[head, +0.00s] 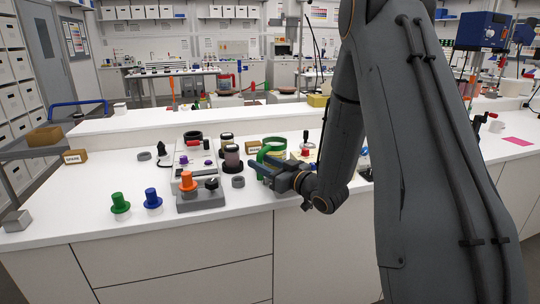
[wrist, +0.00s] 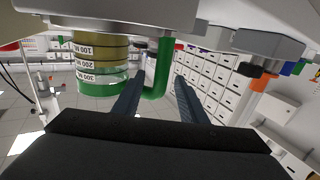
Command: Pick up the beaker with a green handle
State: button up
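The beaker (wrist: 95,62) is clear, with a yellowish band marked 100, 200 and 300 and a green ring. It hangs inverted in the wrist view, which looks upside down. Its green handle (wrist: 160,62) reaches between the two blue fingers of my gripper (wrist: 158,88). The fingers are apart, with a gap on the handle's right; I cannot tell whether the left finger touches it. In the head view the green handle (head: 268,147) shows just behind my gripper (head: 257,167), and my arm and gripper hide part of the beaker.
A grey base with an orange knob (head: 188,182) stands left of my gripper. Dark jars (head: 232,158) stand close behind it. A green knob (head: 120,202) and a blue knob (head: 152,198) stand further left.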

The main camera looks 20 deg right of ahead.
jog(key=shift+w+a, duration=0.35)
jog(key=shift+w, duration=0.2)
grip_shut()
jog(key=shift+r, duration=0.15)
